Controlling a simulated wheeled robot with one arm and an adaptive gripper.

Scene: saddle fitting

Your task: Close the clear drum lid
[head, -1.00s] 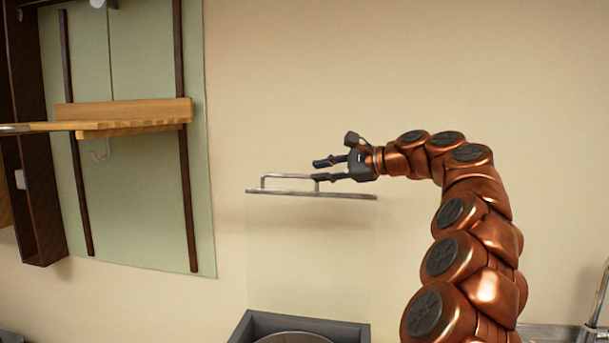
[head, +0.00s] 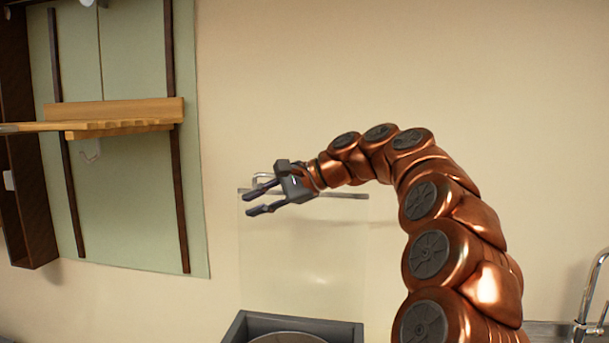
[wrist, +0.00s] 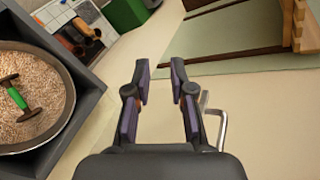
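The clear drum lid (head: 320,255) stands upright behind the drum (head: 252,322) in the head view. Its metal handle (head: 261,179) is at the top edge, partly hidden behind my gripper (head: 249,203). My gripper is in front of the lid's upper left part, with its fingers pointing left and slightly down. In the wrist view my gripper (wrist: 159,68) is open with nothing between its fingers. The handle (wrist: 221,125) is outside them, beside the right finger. I cannot tell whether they touch. The drum (wrist: 84,105) is open at the left, with grain inside.
A wooden shelf (head: 115,112) is on the wall at the left, and a metal tap (head: 588,290) is at the lower right. A green box (wrist: 125,13) is far off in the wrist view.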

